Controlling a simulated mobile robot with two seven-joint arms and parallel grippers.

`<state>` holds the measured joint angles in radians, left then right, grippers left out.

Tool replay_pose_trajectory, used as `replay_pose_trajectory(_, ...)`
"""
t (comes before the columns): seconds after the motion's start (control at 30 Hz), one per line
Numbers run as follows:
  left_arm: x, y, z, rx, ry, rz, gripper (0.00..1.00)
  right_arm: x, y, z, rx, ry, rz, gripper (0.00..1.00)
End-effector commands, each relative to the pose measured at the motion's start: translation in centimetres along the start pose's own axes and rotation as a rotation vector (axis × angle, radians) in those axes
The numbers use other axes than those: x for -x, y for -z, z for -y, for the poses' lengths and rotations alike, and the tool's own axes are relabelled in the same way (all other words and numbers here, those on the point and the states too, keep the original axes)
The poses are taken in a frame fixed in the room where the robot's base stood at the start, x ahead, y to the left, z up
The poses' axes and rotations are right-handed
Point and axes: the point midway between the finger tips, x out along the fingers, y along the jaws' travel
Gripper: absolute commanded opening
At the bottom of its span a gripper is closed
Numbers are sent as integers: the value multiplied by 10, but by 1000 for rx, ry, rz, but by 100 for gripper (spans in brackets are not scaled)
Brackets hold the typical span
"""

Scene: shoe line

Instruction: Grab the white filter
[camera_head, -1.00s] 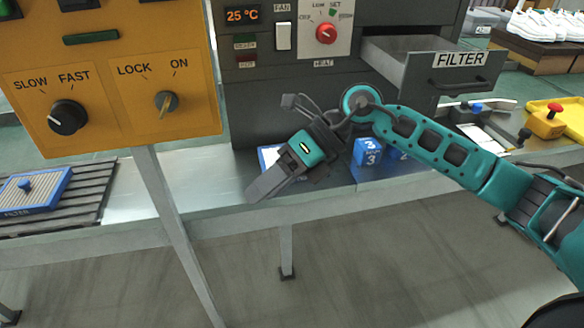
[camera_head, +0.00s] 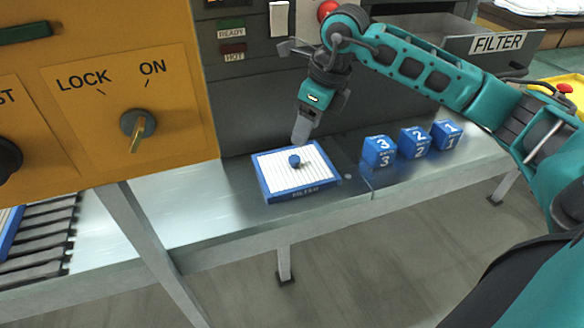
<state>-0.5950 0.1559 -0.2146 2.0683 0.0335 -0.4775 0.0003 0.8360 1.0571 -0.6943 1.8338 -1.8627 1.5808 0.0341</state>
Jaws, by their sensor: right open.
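The white filter (camera_head: 275,172) has a blue frame, a pleated white face and a small blue knob (camera_head: 294,160) in its middle. It lies flat on the metal bench below the dark grey machine. My right gripper (camera_head: 301,138) points down just above and behind the knob, and its fingers are hard to tell apart from this side. It holds nothing that I can see. My left gripper is out of view.
Blue numbered blocks (camera_head: 414,143) stand right of the filter. The open FILTER drawer (camera_head: 497,43) is at the upper right. A yellow control panel (camera_head: 90,110) on a leg stands at the left, beside a slatted conveyor (camera_head: 45,240). The bench left of the filter is clear.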

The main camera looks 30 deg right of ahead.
Motion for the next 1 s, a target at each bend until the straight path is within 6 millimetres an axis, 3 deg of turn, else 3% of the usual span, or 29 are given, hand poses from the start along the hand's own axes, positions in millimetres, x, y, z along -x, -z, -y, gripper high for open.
replay_pose_trajectory(0.1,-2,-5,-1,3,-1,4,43,-22,0,-1,1,-2,-1,59)
replay_pose_trajectory(0.43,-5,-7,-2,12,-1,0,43,-46,0,-1,1,-3,0,59)
replay_pose_trajectory(0.7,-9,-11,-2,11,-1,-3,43,-84,0,-2,0,-2,0,59)
replay_pose_trajectory(0.93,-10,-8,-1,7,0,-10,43,-86,-1,-2,1,-1,1,59)
replay_pose_trajectory(1.0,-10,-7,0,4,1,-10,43,-86,-1,-2,1,-1,1,53)
